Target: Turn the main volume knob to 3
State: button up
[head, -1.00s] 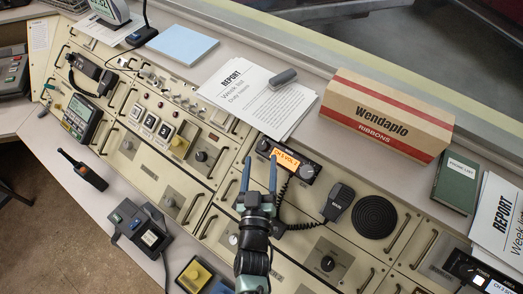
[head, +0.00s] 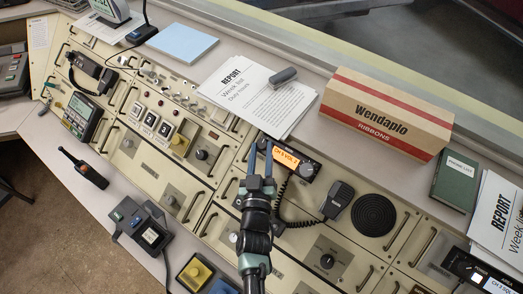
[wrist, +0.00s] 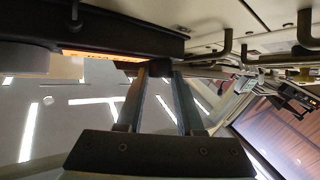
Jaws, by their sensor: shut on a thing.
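The radio (head: 290,158) sits on the sloping console, and its lit orange display (head: 284,155) appears to read CH 3 VOL 2. A dark knob (head: 262,144) is at the display's left end and another knob (head: 307,169) at its right end; their labels are too small to read. My gripper (head: 261,150) is at the left knob, with its blue fingers shut on it. In the wrist view the two fingers (wrist: 157,72) reach up to the dark radio body, beside the orange display strip (wrist: 98,55). The knob is mostly hidden there.
A hand microphone (head: 338,200) with a coiled cord hangs right of my gripper, beside a round speaker (head: 374,215). Console handles stand nearby. A Wendaplo box (head: 385,115) and papers (head: 258,92) lie on the ledge behind.

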jog(key=shift+a+m+h, duration=0.2)
jog(key=shift+m+h, duration=0.4)
grip_shut()
jog(key=shift+a+f+m+h, duration=0.1)
jog(key=shift+m+h, duration=0.7)
jog(key=shift+m, duration=0.1)
jog(key=m+h, duration=0.1)
jog(key=m+h+b, duration=0.1)
jog(key=m+g+h+b, duration=0.1)
jog(key=m+h, duration=0.1)
jog(key=shift+w+a+f, duration=0.2)
jog(key=shift+a+f, duration=0.05)
jog(key=shift+a, duration=0.15)
jog(key=m+g+h+b, duration=0.2)
jog(key=m+h, duration=0.1)
jog(key=m+h+b, duration=0.1)
jog(key=m+b, duration=0.1)
jog(key=shift+w+a+g, duration=0.15)
jog(key=shift+a+g, duration=0.1)
jog(key=shift+g, duration=0.15)
jog(key=shift+r+m+g+h+b, duration=0.1)
jog(key=shift+m+g+h+b, duration=0.6)
jog(key=shift+m, duration=0.1)
jog(key=shift+w+r, duration=0.1)
